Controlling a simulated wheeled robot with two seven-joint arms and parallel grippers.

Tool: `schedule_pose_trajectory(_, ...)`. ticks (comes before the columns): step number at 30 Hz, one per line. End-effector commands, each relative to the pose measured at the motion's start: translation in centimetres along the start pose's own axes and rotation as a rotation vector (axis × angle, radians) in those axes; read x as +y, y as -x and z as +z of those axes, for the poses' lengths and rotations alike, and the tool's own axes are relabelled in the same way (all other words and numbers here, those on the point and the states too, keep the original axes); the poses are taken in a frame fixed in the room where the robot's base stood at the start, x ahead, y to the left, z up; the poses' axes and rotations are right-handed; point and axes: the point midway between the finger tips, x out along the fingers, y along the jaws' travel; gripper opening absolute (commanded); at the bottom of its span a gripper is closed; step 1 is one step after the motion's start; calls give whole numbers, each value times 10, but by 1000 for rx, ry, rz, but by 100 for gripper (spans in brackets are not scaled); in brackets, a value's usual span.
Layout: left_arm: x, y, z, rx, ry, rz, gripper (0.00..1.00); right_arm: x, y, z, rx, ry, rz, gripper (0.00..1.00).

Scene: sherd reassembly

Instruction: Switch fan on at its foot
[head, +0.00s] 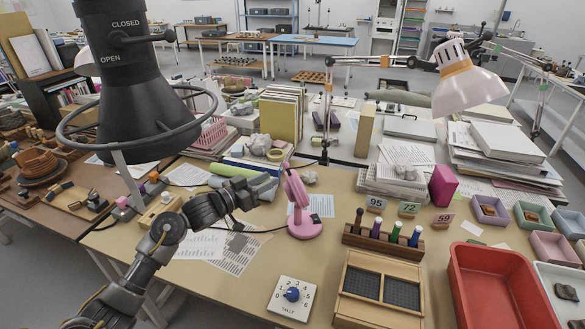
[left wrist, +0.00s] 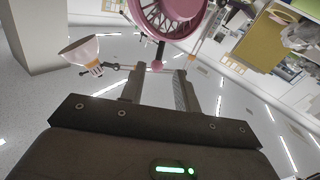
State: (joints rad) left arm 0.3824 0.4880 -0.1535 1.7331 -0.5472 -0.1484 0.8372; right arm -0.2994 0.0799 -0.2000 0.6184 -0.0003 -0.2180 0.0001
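The small pink fan (head: 297,191) stands upright on the tan table in the head view, its round foot (head: 306,229) resting on the top. No switch can be made out on the foot. In the left wrist view the pink fan's caged head (left wrist: 165,14) shows at the top edge, beyond my fingers. My left gripper (head: 257,190) is left of the fan in the head view, apart from it. Its two fingers (left wrist: 160,77) stand apart in the left wrist view with nothing held between them. My right gripper is not in view.
A tally dial (head: 292,297) and a wooden rack of tools (head: 383,243) lie in front and to the right. A red tray (head: 496,289) is at the right. A dark extraction hood (head: 135,110) hangs at upper left. A cable runs left of the fan.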

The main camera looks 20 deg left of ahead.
Motion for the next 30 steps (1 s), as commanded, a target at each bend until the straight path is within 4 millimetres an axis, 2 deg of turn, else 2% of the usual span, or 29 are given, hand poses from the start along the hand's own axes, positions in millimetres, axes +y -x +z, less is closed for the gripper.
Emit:
schedule_pose_trajectory(9, 1, -57, -3, 1, 2, 0, 32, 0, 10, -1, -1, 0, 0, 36)
schedule_pose_trajectory(15, 0, -86, -1, -1, 1, -1, 32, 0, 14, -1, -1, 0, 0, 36)
schedule_pose_trajectory(21, 0, -99, 0, -1, -1, -1, 32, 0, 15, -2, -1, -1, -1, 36)
schedule_pose_trajectory(29, 0, -100, 0, -1, -1, -1, 32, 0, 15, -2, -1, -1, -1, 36)
schedule_pose_trajectory(30, 0, -100, 0, -1, -1, -1, 29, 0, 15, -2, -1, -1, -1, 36)
